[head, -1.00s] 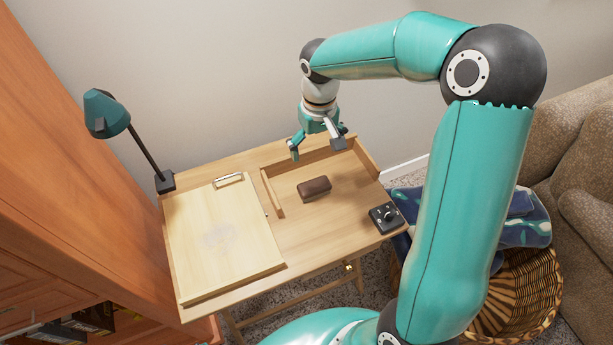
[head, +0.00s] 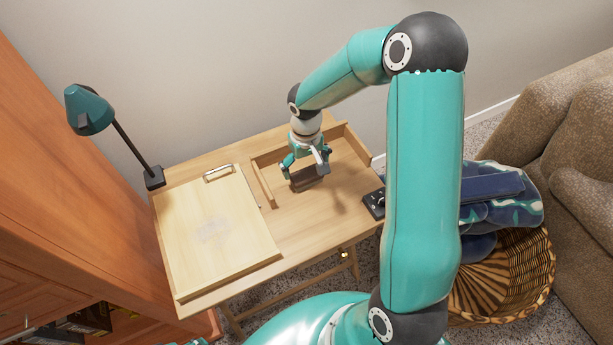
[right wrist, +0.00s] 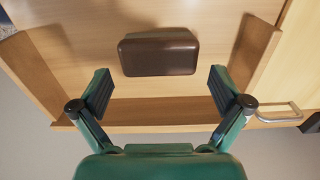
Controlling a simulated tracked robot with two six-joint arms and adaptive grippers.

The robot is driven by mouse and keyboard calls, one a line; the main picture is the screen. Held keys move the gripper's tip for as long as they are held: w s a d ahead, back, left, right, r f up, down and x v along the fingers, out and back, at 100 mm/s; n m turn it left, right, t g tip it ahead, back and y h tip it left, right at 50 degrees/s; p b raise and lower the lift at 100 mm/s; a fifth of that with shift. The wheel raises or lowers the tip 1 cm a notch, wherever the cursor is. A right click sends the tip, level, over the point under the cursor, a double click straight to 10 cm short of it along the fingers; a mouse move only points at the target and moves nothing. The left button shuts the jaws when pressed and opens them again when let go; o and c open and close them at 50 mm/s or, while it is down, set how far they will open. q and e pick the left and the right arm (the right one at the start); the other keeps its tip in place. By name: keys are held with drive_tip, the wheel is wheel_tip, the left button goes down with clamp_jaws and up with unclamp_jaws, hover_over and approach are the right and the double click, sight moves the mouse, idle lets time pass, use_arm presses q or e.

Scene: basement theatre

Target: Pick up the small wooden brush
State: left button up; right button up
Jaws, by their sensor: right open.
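The small brush shows as a dark brown block with rounded edges (head: 310,183), lying in the shallow walled recess of the wooden desk (head: 285,205). In the head view my right gripper (head: 307,170) is just above it, fingers pointing down, partly hiding it. In the right wrist view the brush (right wrist: 160,52) lies ahead of the open fingers (right wrist: 160,80), roughly centred between them, and neither finger touches it. The right gripper is open and empty. My left gripper is not in view.
A wooden board with a metal clip (head: 215,235) covers the desk's left side. A teal lamp (head: 88,110) stands at the back left. A black control box (head: 374,203) sits at the right edge, partly behind my arm. A wicker basket with blue cloth (head: 510,275) and a sofa (head: 580,190) are right.

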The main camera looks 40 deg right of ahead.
sight(306, 173)
wheel_tip(306, 173, down, 4)
drive_tip(key=shift+s+f, duration=0.1)
drive_tip(key=shift+f, duration=0.1)
drive_tip(key=shift+c, duration=0.2)
drive_tip(key=c, duration=0.8)
drive_tip(key=shift+r, duration=0.15)
wheel_tip(306, 173, up, 20)
drive_tip(key=shift+f+p, duration=0.1)
drive_tip(key=shift+p, duration=0.55)
